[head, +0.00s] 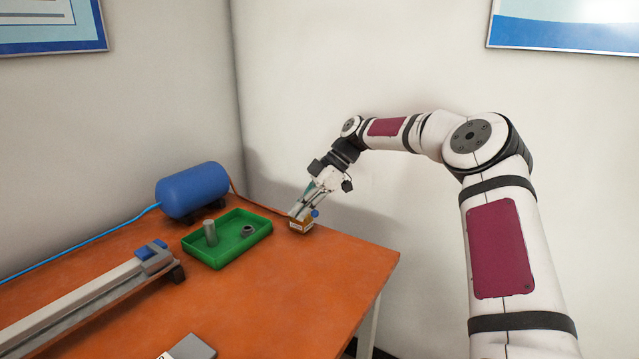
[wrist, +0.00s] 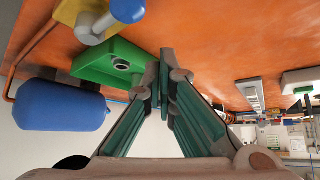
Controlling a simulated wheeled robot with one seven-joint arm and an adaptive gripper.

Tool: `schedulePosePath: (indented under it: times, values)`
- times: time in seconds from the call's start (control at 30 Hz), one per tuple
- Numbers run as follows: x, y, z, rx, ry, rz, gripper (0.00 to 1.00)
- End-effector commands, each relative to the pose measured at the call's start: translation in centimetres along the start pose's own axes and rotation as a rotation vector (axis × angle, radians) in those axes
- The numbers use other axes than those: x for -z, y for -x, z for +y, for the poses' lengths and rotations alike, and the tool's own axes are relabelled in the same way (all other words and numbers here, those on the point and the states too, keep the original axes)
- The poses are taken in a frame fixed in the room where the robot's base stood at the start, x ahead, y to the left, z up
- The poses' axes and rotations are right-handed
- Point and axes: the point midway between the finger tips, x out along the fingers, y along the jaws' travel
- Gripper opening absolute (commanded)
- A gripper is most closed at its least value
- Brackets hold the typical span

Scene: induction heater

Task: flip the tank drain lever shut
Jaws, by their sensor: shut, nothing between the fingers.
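The blue tank (head: 192,190) lies on its side at the back left of the table; it also shows in the wrist view (wrist: 62,105). A small tan valve block (head: 300,226) stands near the table's back edge, and a thin orange pipe runs towards it from the tank. A lever with a blue knob (head: 315,213) is on the block. In the wrist view the pale lever (wrist: 106,22) ends in a blue knob (wrist: 128,10). My gripper (head: 299,212) is shut and empty, close to the block. Its fingertips (wrist: 164,75) appear apart from the lever.
A green tray (head: 262,236) with a grey cylinder (head: 210,232) and a dark ring (head: 248,231) sits left of the block. A long grey rail (head: 80,298) lies at the left. The walls are close behind the block. The table's right side is clear.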

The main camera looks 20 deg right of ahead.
Motion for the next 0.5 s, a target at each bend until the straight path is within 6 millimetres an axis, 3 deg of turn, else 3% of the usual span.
schedulePosePath:
  times: [0.03, 0.5]
  values:
    - [0.9, -0.7, 0.1, 0.002, 0.003, -0.001, 0.0]
    - [1.0, 6.1, 2.3, -0.003, 0.0, -0.001, 0.0]
